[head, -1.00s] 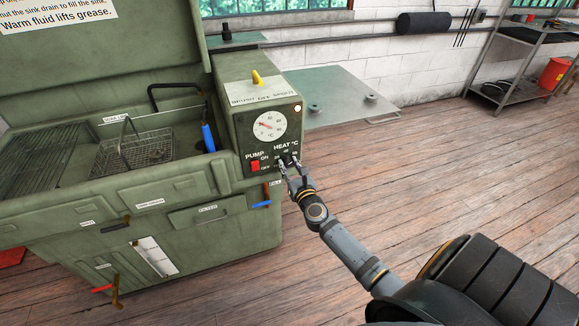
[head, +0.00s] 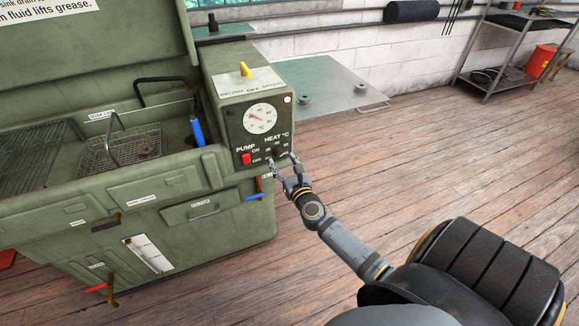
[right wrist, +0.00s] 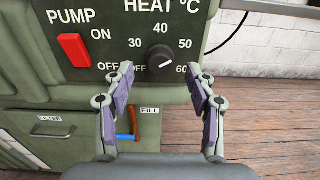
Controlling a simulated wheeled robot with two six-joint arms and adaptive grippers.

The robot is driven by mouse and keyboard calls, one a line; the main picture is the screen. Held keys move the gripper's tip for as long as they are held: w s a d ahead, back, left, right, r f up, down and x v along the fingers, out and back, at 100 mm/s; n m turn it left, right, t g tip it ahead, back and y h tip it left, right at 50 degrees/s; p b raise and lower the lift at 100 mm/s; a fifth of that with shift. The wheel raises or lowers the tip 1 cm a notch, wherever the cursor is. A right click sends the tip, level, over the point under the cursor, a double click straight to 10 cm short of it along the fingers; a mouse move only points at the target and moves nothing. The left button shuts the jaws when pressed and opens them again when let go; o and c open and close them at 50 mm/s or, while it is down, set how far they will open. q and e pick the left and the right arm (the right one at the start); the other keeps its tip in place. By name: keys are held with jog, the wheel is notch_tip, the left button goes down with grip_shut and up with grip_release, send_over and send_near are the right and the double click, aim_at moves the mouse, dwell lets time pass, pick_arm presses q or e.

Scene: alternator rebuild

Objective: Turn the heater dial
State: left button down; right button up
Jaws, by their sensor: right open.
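The heater dial (right wrist: 160,57) is a round black knob on the green control box, below the HEAT °C label. In the head view the dial (head: 275,153) is small and dark. My right gripper (right wrist: 160,72) is open and empty, with one fingertip to each side of the dial and a gap around it. It also shows in the head view (head: 283,161) in front of the panel. My left gripper is out of view.
The red pump switch (right wrist: 74,51) sits left of the dial. A temperature gauge (head: 260,118) and a yellow selector knob (head: 245,69) are above. The wash sink with a wire basket (head: 135,145) lies left. The wooden floor (head: 420,160) at right is open.

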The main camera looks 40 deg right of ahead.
jog(key=v, duration=0.9)
jog(key=shift+s, duration=0.3)
jog(key=s+f+n+g+y+p, duration=0.1)
jog(key=s+f+n+g+p, duration=0.2)
jog(key=f+n, duration=0.55)
jog(key=s+a+f+n+g+y+p, duration=0.1)
jog(key=s+f+n+g, duration=0.1)
jog(key=s+f+n, duration=0.6)
jog(key=s+f+n+g+y+p, duration=0.1)
jog(key=f+n+g+p, duration=0.2)
jog(key=f+n, duration=0.6)
jog(key=s+a+f+n+g+p, duration=0.1)
jog(key=s+f+n, duration=0.3)
jog(key=s, duration=0.4)
jog(key=s+a+f+n+g+p, duration=0.1)
jog(key=s+f+n+g, duration=0.3)
jog(key=s, duration=0.5)
jog(key=s+a+f+n+g, duration=0.3)
jog(key=s+f+n, duration=0.2)
jog(key=s, duration=0.3)
jog(key=shift+s+f+n+y+p, duration=0.3)
jog(key=shift+f+n+p, duration=0.05)
jog(key=shift+f+p, duration=0.05)
